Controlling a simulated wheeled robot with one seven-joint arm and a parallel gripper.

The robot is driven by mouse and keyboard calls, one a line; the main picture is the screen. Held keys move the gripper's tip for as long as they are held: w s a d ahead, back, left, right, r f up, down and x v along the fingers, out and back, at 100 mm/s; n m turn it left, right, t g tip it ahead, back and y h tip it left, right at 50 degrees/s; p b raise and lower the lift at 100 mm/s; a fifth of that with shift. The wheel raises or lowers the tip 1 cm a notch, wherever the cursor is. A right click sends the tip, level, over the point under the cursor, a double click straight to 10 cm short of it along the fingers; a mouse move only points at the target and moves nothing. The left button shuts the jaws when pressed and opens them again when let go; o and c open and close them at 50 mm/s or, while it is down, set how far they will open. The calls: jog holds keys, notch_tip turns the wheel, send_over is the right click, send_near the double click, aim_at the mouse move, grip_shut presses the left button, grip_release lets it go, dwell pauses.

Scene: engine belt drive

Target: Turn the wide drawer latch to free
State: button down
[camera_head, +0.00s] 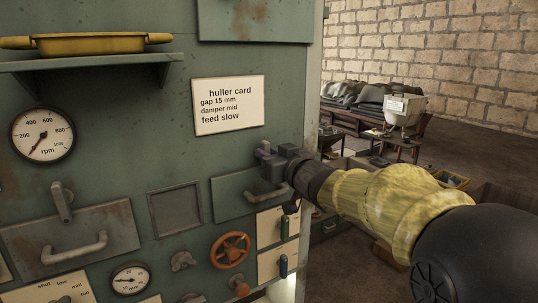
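The wide drawer (88,236) is a worn grey front at the lower left of the green panel, with a bar handle (75,250) across it. Its latch (61,202) is a grey lever just above the drawer's top edge, hanging down nearly vertical with its lower end over the front. My gripper (270,160) is well to the right, at the top edge of a smaller green drawer (232,198). That drawer's handle (262,193) shows below the gripper. The fingertips are dark and small, and I cannot tell whether they are open, shut or holding something.
A shelf (95,61) with a yellow tray (88,43) juts out above the wide drawer. An rpm gauge (43,134), a red handwheel (230,250) and a small gauge (130,279) are on the panel. A hopper (404,111) on a table stands behind at right.

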jog(key=shift+d+m+p, duration=0.1)
jog(key=shift+m+p, duration=0.6)
jog(key=shift+p, duration=0.3)
jog(key=shift+w+d+f+m+p, duration=0.15)
jog(key=shift+f+m+p, duration=0.1)
jog(key=shift+m+p, duration=2.25)
jog(key=shift+w+d+f+m+p, duration=0.1)
jog(key=shift+f+m+p, duration=0.1)
jog(key=shift+m+p, duration=2.35)
jog(key=shift+w+d+f+m+p, duration=0.2)
jog(key=shift+m+p, duration=1.55)
jog(key=shift+m, duration=1.5)
jog(key=shift+s+f, duration=0.1)
jog(key=shift+s, duration=0.05)
jog(key=c, duration=1.4)
grip_release()
jog(key=shift+s, duration=0.1)
